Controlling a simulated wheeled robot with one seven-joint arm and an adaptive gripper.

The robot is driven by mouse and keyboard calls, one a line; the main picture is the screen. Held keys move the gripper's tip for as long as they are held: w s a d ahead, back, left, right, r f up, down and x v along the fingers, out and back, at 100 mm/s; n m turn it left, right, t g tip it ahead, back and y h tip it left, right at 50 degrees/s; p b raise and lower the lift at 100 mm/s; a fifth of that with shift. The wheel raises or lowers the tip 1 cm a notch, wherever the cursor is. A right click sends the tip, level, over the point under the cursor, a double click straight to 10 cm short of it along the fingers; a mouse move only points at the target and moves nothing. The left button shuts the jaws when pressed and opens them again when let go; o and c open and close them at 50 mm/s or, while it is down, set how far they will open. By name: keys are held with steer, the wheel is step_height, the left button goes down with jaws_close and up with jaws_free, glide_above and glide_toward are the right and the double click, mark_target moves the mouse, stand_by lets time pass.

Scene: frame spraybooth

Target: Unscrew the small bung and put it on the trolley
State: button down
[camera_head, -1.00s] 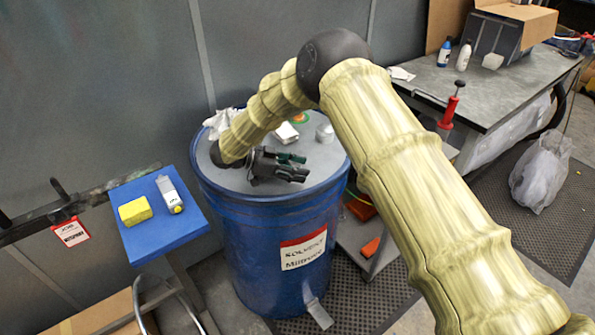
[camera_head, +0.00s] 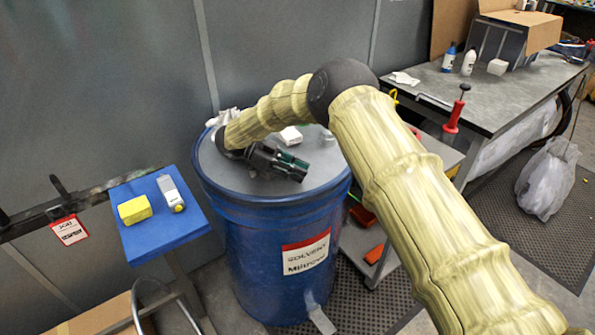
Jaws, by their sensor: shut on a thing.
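The blue drum (camera_head: 275,225) stands in the middle with a grey lid and a red-and-white solvent label. My gripper (camera_head: 298,168) lies low over the front part of the lid, pointing right, its fingers close together. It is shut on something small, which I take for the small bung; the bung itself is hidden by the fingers. I cannot tell whether it is still in the lid. A grey trolley (camera_head: 447,157) stands right of the drum, partly behind my arm, with orange items on its lower shelf.
A white block (camera_head: 290,136) and a partly hidden silvery item lie on the lid. A blue stand (camera_head: 165,229) at left holds a yellow sponge (camera_head: 134,209) and a bottle (camera_head: 171,193). A grey bench (camera_head: 505,110) with a red-handled tool (camera_head: 455,112) is at right.

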steer(key=shift+w+d+r+n+t+p, duration=0.3)
steer(key=shift+w+n+t+p, duration=0.2)
steer(key=shift+t+p, duration=0.25)
steer(key=shift+s+d+n+t+p, duration=0.15)
steer(key=shift+n+t+p, duration=0.3)
steer(key=shift+n+t, duration=0.15)
steer(key=shift+s+d+n+t+p, duration=0.1)
steer(key=shift+d+n+t+p, duration=0.05)
steer(key=shift+n+t+p, duration=0.45)
steer(key=shift+d+f+n+t, duration=0.1)
steer(key=shift+f+n+t, duration=0.25)
steer(key=shift+t, duration=0.3)
steer(key=shift+n, duration=0.25)
steer(key=shift+p, duration=0.3)
